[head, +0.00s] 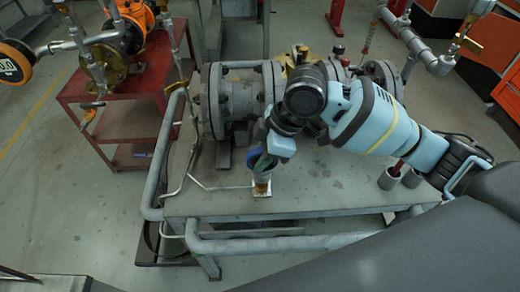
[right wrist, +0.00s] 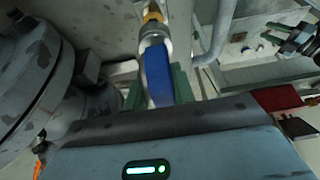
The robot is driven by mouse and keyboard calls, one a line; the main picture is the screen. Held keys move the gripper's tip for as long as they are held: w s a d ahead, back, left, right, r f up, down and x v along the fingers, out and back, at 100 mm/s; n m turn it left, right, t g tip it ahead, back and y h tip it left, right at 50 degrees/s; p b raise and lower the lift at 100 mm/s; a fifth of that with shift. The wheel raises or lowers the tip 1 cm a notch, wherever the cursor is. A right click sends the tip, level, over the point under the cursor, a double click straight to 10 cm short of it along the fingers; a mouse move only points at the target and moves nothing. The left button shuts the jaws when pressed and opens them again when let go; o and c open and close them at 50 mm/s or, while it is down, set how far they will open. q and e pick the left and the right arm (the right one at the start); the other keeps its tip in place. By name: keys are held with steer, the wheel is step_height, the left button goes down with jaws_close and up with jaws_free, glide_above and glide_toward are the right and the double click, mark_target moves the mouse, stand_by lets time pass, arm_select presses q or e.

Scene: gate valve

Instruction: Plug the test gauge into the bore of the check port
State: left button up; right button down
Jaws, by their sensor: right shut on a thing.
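The test gauge (right wrist: 157,75) is a blue body with a silver collar, lying between the green-padded fingers of my right gripper. In the head view my right gripper (head: 264,160) is shut on the gauge, low over the bench front. The check port shows as a small brass fitting (head: 262,189) on a pale plate directly below it; in the right wrist view its brass part (right wrist: 152,16) is in line with the gauge's far end. I cannot tell whether the gauge's tip is inside the bore. A dark part with green tips (right wrist: 272,34), apparently my left gripper, shows small at the upper right.
The grey bench (head: 320,195) carries a large flanged valve (head: 228,100) just behind and left of the gripper. A pipe rail (head: 160,150) edges the bench. A red cart (head: 130,120) stands at left, orange cabinets (head: 475,50) at the far right. The bench top right of the port is mostly clear.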

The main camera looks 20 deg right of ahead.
steer(key=shift+f, duration=1.35)
arm_select(q)
steer(key=shift+w+f, duration=0.15)
steer(key=shift+f, duration=0.15)
steer(key=shift+s+f, duration=0.1)
steer(key=shift+s, duration=0.4)
steer(key=shift+w+r, duration=0.2)
steer(key=shift+w+r, duration=0.4)
steer(key=shift+w, duration=0.25)
steer(key=shift+s+p, duration=0.3)
steer(key=shift+s, duration=0.05)
steer(key=shift+w+r, duration=0.1)
steer(key=shift+r, duration=0.1)
steer(key=shift+w+r, duration=0.1)
steer(key=shift+w, duration=0.05)
